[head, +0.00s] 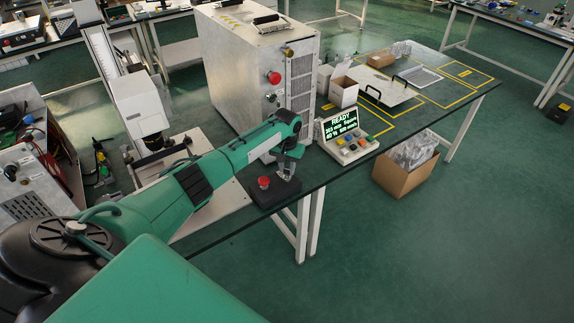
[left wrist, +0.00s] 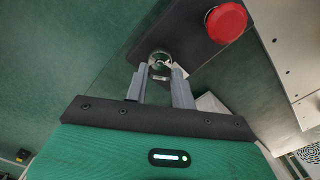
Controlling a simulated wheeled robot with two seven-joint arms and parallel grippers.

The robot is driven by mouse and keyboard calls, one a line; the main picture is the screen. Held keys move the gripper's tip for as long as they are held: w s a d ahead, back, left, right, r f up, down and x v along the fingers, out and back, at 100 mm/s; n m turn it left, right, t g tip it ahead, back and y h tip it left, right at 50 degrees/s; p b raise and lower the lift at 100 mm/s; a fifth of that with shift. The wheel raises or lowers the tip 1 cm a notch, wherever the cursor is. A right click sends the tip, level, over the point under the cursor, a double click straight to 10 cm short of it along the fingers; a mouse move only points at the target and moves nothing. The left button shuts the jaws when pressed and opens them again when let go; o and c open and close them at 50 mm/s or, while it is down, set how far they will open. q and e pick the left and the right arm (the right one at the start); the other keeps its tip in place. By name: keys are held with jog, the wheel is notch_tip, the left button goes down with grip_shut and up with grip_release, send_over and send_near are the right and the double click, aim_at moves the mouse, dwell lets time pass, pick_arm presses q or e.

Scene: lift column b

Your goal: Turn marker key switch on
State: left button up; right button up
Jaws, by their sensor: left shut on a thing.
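The marker key switch (left wrist: 160,58) is a small round silver lock on a dark control box (left wrist: 186,32) in the left wrist view. The box also shows in the head view (head: 273,194), near the front edge of the table, with a red mushroom button (head: 264,182) on it. The button appears in the left wrist view (left wrist: 227,21), to the right of the switch. My left gripper (left wrist: 160,72) is shut on the key at the switch; its fingers hide part of it. In the head view the left gripper (head: 286,172) points down over the box. My right gripper is not in view.
A display console reading READY (head: 345,137) stands right of the box. A large grey marking machine (head: 240,70) stands behind. An open cardboard box (head: 405,180) sits on the floor at right. Small boxes and a white plate (head: 385,91) lie farther along the table.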

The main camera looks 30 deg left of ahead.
pick_arm(q)
jog(key=shift+m, duration=0.4)
jog(key=o, duration=1)
jog(key=shift+r, duration=0.15)
notch_tip(320, 180, up, 14)
jog(key=shift+f+b, duration=0.2)
jog(key=shift+b, duration=1)
